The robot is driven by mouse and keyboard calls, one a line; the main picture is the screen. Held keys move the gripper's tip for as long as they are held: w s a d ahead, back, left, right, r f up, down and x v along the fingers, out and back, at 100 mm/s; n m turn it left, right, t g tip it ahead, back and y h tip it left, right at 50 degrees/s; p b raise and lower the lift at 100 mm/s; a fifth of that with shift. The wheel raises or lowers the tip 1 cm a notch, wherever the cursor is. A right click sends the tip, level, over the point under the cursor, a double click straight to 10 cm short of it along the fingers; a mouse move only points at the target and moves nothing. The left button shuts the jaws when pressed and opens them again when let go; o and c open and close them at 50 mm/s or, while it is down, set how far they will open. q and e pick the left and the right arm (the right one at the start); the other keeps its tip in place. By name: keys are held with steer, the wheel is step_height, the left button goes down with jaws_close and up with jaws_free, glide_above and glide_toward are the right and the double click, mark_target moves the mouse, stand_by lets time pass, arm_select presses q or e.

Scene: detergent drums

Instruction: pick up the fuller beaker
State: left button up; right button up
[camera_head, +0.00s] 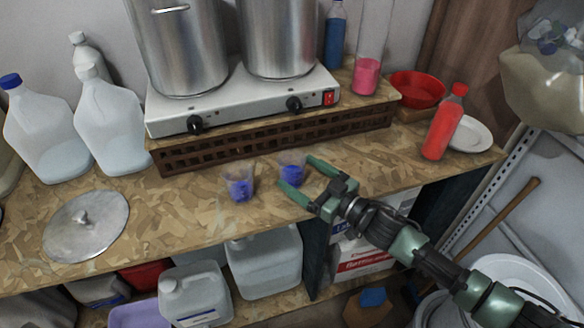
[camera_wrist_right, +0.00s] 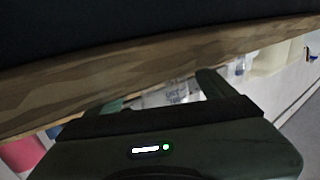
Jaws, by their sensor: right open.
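Two small clear beakers with blue contents stand upright on the wood-chip counter (camera_head: 190,225). The left beaker (camera_head: 238,184) stands clear of the gripper. The right beaker (camera_head: 292,171) stands a little farther back, and its blue fill is partly hidden by a finger. I cannot tell surely which is fuller. My right gripper (camera_head: 294,172) is open, its green fingers on either side of the right beaker in the picture; I cannot tell whether they touch it. In the right wrist view the fingers (camera_wrist_right: 160,92) are spread near the counter edge, with no beaker clearly visible. My left gripper is not in view.
A hot plate (camera_head: 245,100) with two steel pots stands on a brown rack behind the beakers. A metal lid (camera_head: 87,226) and jugs (camera_head: 108,125) are at left. A red bottle (camera_head: 444,122) and white plate (camera_head: 471,134) are at right.

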mark_target(283, 162)
steer(key=x, duration=0.3)
steer(key=shift+w+a, duration=0.1)
steer(key=shift+a, duration=0.25)
steer(key=shift+d, duration=0.1)
steer(key=c, duration=1.5)
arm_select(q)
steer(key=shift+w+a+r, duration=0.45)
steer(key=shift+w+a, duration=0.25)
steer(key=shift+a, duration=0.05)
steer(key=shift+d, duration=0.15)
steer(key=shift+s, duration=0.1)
arm_select(e)
steer(key=shift+r, duration=0.15)
steer(key=shift+r, duration=0.2)
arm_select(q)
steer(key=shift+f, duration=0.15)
arm_select(e)
step_height(283, 162, up, 19)
